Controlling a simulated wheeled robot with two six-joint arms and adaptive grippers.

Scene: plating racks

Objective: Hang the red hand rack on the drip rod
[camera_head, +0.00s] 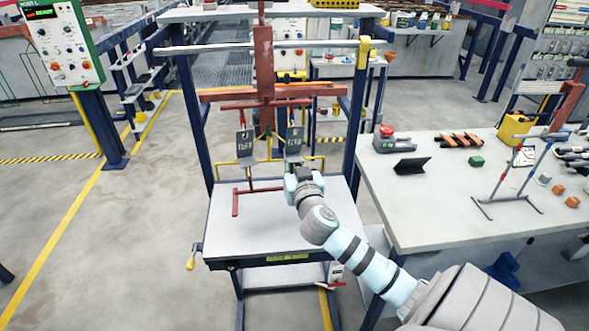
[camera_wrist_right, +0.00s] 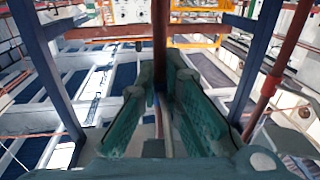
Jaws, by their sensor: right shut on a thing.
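The red hand rack (camera_head: 264,70) shows as an upright spine with crossbars in the head view, in front of the station. Two grey plates (camera_head: 245,145) hang below its crossbars. The pale horizontal drip rod (camera_head: 205,49) runs across the top of the blue-posted station, and the spine crosses it in the picture; I cannot tell whether they touch. My right gripper (camera_head: 292,176) is low by the right plate. In the wrist view its green fingers (camera_wrist_right: 160,105) are shut on a dark red upright bar (camera_wrist_right: 160,45) of the rack. My left gripper is not in view.
A pale tray (camera_head: 285,232) lies below, with a thin red bar (camera_head: 236,202) showing over it. Blue posts (camera_head: 196,120) flank the space. On the right, a workbench (camera_head: 430,220) carries a small stand (camera_head: 506,175), a dark tablet (camera_head: 412,165) and several small parts.

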